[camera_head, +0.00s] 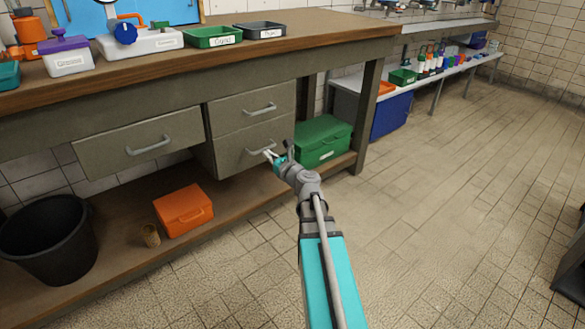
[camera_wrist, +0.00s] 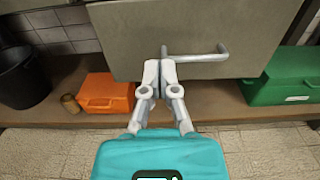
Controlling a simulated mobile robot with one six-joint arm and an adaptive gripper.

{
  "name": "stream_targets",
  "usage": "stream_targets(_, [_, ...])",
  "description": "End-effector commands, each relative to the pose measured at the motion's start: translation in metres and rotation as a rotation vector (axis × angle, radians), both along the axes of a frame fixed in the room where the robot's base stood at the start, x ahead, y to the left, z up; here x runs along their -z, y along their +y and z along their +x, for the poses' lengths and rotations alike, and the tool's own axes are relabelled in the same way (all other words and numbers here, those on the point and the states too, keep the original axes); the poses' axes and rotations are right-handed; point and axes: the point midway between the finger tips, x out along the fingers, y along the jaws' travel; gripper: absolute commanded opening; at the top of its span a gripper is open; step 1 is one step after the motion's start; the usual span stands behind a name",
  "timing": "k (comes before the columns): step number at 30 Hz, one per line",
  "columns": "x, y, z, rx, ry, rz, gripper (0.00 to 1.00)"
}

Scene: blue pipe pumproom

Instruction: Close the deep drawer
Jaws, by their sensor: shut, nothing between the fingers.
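The deep drawer (camera_head: 235,152) is the lower grey front on the right of the bench, under a shallower drawer (camera_head: 235,107). Its front looks about level with the drawer above; I cannot make out any gap. My gripper (camera_head: 268,154) is at its bar handle (camera_head: 262,148). In the wrist view, the drawer front (camera_wrist: 215,20) fills the upper middle, with the handle (camera_wrist: 205,57) running right from the fingertips. My gripper (camera_wrist: 160,66) is shut and empty, its tips at the handle's left end. I cannot tell whether they touch the front. The drawer's inside is hidden.
A wide drawer (camera_head: 140,142) is to the left. On the low shelf stand an orange box (camera_head: 183,210), a green box (camera_head: 322,142), a small brown pot (camera_head: 151,236) and a black bucket (camera_head: 48,240). Open tiled floor (camera_head: 450,200) lies to the right.

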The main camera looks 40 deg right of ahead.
Motion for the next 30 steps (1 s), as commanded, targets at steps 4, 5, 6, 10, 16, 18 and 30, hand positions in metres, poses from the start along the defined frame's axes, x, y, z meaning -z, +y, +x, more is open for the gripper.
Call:
stream_targets(4, [-0.001, -0.001, -0.021, 0.000, 0.000, -0.009, 0.00])
stream_targets(5, [0.001, -0.003, -0.018, -0.001, 0.002, -0.037, 0.00])
stream_targets(6, [0.002, -0.005, -0.018, -0.001, 0.003, -0.068, 0.00])
stream_targets(10, [0.005, -0.010, -0.019, -0.002, 0.007, -0.172, 0.00])
stream_targets(16, [0.010, -0.016, -0.022, -0.009, 0.013, -0.330, 0.00])
stream_targets(18, [0.011, -0.019, -0.023, -0.011, 0.014, -0.384, 0.00])
stream_targets(30, [0.021, -0.034, -0.029, -0.032, 0.026, -0.695, 0.00])
